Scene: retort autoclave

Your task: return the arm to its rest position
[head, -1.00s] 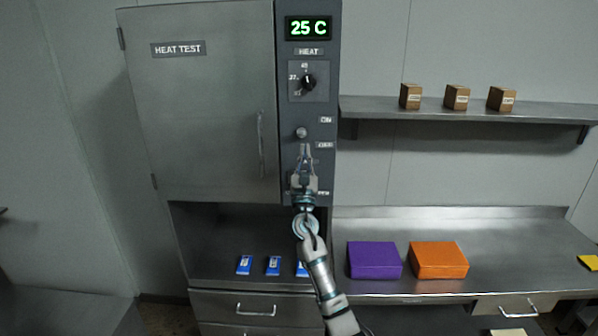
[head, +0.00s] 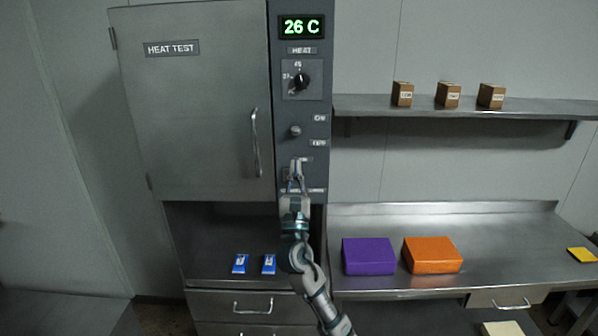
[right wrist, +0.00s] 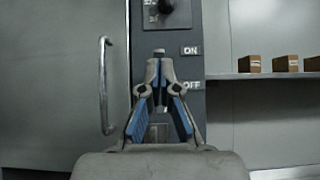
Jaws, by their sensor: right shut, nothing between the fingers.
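My right gripper (head: 295,172) is in front of the lower part of the dark control panel (head: 310,150), below the round knob (head: 295,131). In the right wrist view its fingers (right wrist: 159,75) meet at the tips, shut and empty, with the panel behind them. The display (head: 302,27) reads 26 C. The heat dial (head: 301,80) sits under it. My gripper hides part of the lower panel, and I cannot tell whether it touches it. My left gripper is not in view.
The cabinet door (head: 195,100) is closed, its handle (head: 255,143) left of my gripper. Two blue packets (head: 240,263) show in the bay below. A purple box (head: 369,256) and an orange box (head: 432,255) stand on the counter. Brown boxes (head: 448,95) stand on the shelf (head: 470,107).

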